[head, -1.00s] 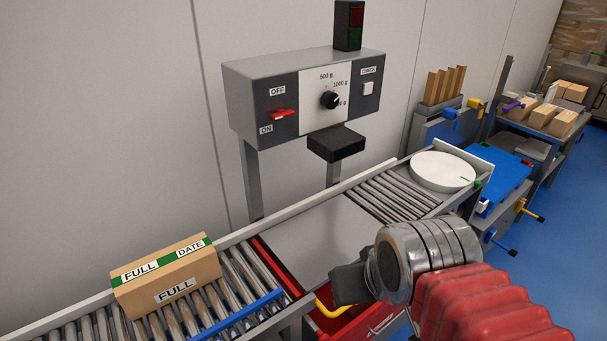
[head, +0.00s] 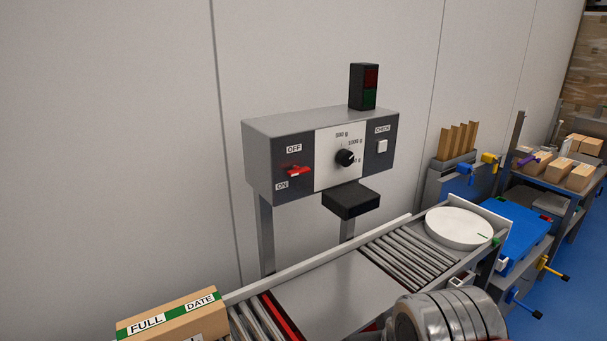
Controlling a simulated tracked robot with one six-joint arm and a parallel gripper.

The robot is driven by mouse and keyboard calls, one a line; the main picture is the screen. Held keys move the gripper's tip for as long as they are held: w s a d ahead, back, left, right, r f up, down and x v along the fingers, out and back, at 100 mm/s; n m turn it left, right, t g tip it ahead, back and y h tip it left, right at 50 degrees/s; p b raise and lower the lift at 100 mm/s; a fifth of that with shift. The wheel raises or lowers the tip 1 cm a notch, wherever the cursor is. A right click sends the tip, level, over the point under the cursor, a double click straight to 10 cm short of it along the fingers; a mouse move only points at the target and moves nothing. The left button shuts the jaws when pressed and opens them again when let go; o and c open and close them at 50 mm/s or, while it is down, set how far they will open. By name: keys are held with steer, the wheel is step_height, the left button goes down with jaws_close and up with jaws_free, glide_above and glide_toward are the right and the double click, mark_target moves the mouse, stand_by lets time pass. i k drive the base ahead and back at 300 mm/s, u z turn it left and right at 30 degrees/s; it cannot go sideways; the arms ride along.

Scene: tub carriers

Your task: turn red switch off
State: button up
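The red switch (head: 298,171) is on the dark left part of the grey control box (head: 290,125) in the head view. The OFF label (head: 294,148) is above it and the ON label (head: 282,186) is below it. Its lever sticks out from the panel; I cannot tell for sure which label it is set to. The metal wrist of my arm shows at the bottom edge, below and right of the box, well apart from the switch. My gripper's fingers are out of the picture.
The box also bears a black dial (head: 345,158), a white CHECK button (head: 382,146) and a signal lamp (head: 364,86). A black block (head: 351,200) juts out below. A roller conveyor (head: 405,258) runs in front, with a FULL carton (head: 175,315) and a white disc (head: 459,228).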

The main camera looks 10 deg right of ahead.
mark_target(296, 171)
steer(key=u, duration=0.15)
steer(key=k, duration=0.5)
steer(key=u, duration=0.6)
steer(key=k, duration=0.85)
steer(key=u, duration=0.55)
steer(key=i, duration=1.6)
steer(key=z, duration=0.5)
